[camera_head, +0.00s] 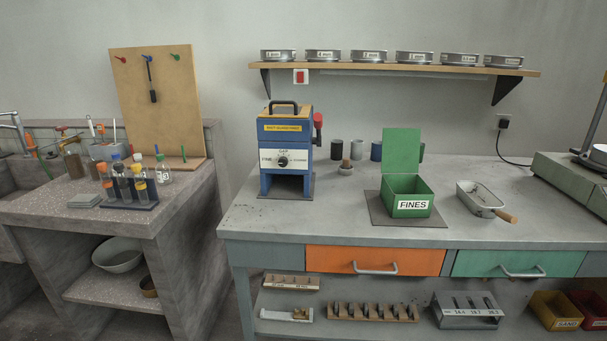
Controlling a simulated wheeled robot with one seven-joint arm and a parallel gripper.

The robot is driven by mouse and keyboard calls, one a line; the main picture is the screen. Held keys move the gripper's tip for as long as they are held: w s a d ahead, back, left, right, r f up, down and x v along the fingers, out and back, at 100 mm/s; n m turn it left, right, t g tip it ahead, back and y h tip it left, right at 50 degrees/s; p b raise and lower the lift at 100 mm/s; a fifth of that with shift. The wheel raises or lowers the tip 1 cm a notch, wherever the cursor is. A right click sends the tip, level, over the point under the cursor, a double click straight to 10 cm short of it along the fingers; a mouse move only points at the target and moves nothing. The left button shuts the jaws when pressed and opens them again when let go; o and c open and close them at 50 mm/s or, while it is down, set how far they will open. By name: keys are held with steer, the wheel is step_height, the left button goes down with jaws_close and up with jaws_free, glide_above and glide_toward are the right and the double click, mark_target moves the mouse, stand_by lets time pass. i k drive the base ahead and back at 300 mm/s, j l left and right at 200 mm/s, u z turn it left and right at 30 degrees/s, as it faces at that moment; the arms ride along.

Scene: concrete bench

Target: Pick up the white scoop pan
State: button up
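A pale grey-white scoop-like pan (480,194) with a wooden handle lies on the right part of the bench top, right of the green FINES box. Its handle points to the front right. A white, rounded dish or pan (600,153) shows at the right edge, above the green-grey scale; the frame cuts it off. I cannot tell for sure which of these is the white scoop pan. My gripper is not in view.
The open green FINES box (407,204) stands on a dark mat. The scale (572,176) fills the right end. A shelf (390,69) with sieves hangs above. The bench front middle is clear.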

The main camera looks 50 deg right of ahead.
mark_target(480, 201)
steer(key=z, duration=1.85)
